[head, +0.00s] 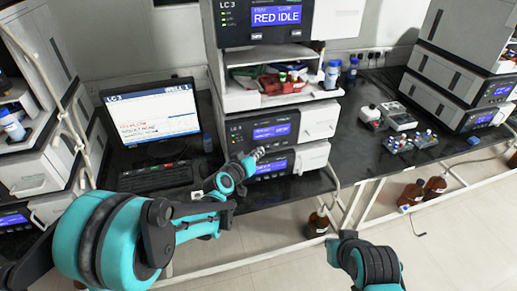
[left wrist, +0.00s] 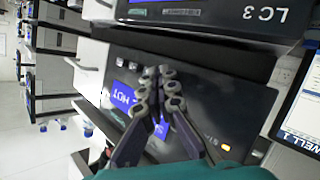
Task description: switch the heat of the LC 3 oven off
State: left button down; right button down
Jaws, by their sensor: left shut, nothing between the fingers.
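The LC 3 stack stands mid-picture in the head view, with two low blue-display panels, an upper one (head: 272,132) and a lower one (head: 276,165). In the left wrist view, which is upside down, a dark panel (left wrist: 235,105) carries a blue display (left wrist: 123,97) with the word HOT, small pale buttons (left wrist: 126,65) and a lit orange light (left wrist: 226,147). My left gripper (head: 259,152) is shut and empty in front of these panels. Its fingers (left wrist: 165,75) hide part of the display. I cannot tell whether they touch the panel. My right gripper is out of view.
A monitor (head: 155,112) and keyboard (head: 155,177) stand left of the stack. Above is an open shelf with bottles and a RED IDLE display (head: 276,17). Small devices (head: 398,116) lie on the right bench (head: 345,150). Brown bottles (head: 411,195) stand below it.

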pick_arm(q)
jog(key=shift+s, duration=0.1)
jog(key=shift+s+d, duration=0.25)
jog(key=shift+s, duration=0.45)
jog(key=s, duration=0.1)
jog(key=s+d, duration=0.1)
jog(key=s, duration=0.2)
jog(key=shift+s+d, duration=0.3)
jog(key=shift+s, duration=0.1)
dwell(0.6)
jog(key=s+a+g+y, duration=0.3)
jog(key=s+a, duration=0.6)
jog(key=s, duration=0.4)
jog(key=s+a+f+g+y, duration=0.1)
jog(key=s+a+g+y, duration=0.2)
jog(key=s+a, duration=0.5)
jog(key=s, duration=0.5)
jog(key=shift+a+f, duration=0.2)
jog(key=shift+a, duration=0.2)
